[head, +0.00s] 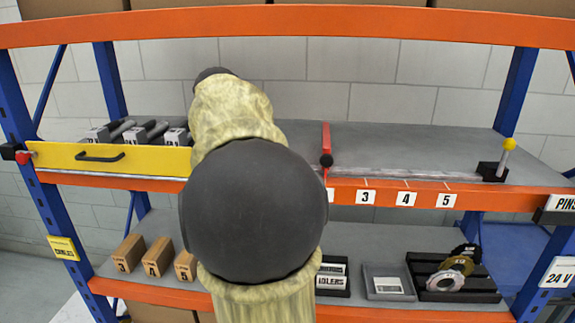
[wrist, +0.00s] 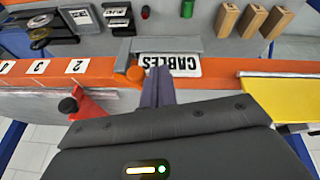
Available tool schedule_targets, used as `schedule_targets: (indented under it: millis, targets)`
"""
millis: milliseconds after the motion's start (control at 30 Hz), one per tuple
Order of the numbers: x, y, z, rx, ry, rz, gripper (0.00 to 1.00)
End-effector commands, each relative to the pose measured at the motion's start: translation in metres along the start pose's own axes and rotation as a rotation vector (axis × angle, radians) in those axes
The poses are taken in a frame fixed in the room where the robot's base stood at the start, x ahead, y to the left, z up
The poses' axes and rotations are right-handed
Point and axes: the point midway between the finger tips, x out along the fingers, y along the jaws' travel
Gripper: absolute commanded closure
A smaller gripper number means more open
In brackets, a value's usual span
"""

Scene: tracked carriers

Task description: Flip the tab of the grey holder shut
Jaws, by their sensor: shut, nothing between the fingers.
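The grey holder (wrist: 194,44) is in the upper middle of the wrist view, at the orange shelf beam, around a white CABLES card (wrist: 170,66) that appears upside down. An orange round-ended tab (wrist: 135,74) shows at its lower left corner; I cannot tell its exact angle. My gripper (wrist: 158,75) is shut and empty, its dark fingertips at the card's lower edge, just right of the orange tab. Whether they touch the holder or tab is unclear. In the head view my arm hides the holder and the gripper.
A red arm with a black knob (head: 326,160) stands at the upper shelf's front edge, beside my arm. A yellow panel with a handle (head: 60,155) is at the left. A yellow-knobbed lever (head: 508,146) is at the right. Wooden blocks (head: 158,257) and dark trays stand on the lower shelf.

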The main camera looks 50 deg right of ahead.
Motion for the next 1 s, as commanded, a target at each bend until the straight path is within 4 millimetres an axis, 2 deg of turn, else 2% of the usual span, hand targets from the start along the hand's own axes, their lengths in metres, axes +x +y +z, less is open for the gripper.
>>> schedule_targets:
  millis: [400, 833, 1000]
  targets:
    - [-0.015, 0.002, -0.006, 0.0, 0.0, 0.0, 1.0]
    - [-0.017, 0.002, -0.006, 0.0, 0.0, 0.0, 1.0]
    - [-0.028, 0.004, -0.01, 0.0, 0.0, 0.0, 1.0]
